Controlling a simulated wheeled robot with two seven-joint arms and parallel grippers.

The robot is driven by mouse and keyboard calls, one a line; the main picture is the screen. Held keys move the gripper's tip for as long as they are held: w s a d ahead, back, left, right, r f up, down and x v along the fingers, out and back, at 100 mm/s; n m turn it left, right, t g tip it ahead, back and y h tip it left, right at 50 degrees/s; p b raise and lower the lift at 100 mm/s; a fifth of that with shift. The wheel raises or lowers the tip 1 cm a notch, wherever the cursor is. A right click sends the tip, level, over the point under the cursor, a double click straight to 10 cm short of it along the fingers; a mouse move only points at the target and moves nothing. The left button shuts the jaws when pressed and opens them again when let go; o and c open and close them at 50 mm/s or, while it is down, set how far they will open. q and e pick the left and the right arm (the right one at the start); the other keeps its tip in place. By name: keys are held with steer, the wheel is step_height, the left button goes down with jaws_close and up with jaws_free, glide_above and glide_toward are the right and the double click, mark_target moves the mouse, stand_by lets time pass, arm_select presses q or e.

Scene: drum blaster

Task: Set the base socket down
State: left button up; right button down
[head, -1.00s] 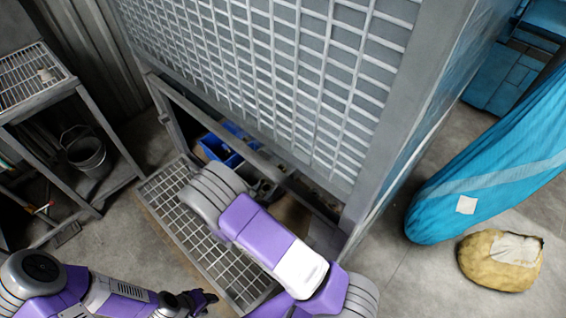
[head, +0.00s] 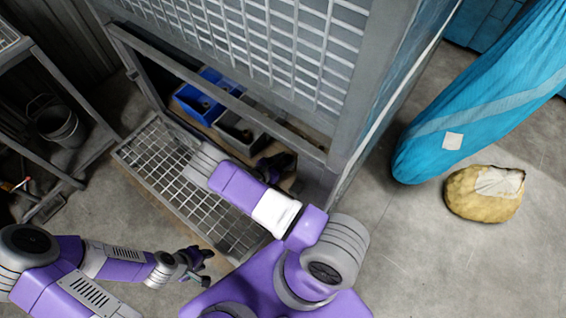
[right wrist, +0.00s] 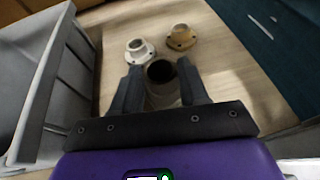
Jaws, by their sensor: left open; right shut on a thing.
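My right gripper (right wrist: 162,92) is shut on a pale, round base socket (right wrist: 160,98) with a dark hollow top, between its two dark fingers. The socket is over a light wooden surface (right wrist: 225,75); I cannot tell whether it touches. Just beyond stand a whitish flanged socket (right wrist: 139,50) and a tan flanged socket (right wrist: 180,38), both upright and apart from my fingers. In the head view my right gripper (head: 277,166) is dark and small inside the cabinet opening, and its held socket cannot be made out. My left gripper (head: 198,262) is open and empty over the floor.
A blue bin (head: 190,103) and a grey bin (head: 222,134) sit inside the cabinet (head: 345,140). In the right wrist view, a grey bin wall (right wrist: 40,110) is close on the left. A wire-mesh shelf (head: 165,165) juts out in front of the opening.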

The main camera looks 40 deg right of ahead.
step_height(320, 180, down, 4)
steer(key=shift+r+b, duration=0.2)
steer(key=shift+b, duration=0.55)
steer(key=shift+r, duration=0.1)
steer(key=c, duration=1)
jaws_free()
steer(key=shift+f, duration=0.25)
steer(key=shift+c, duration=0.2)
steer(key=o, duration=0.5)
steer(key=shift+c, duration=0.2)
steer(key=shift+r, duration=0.1)
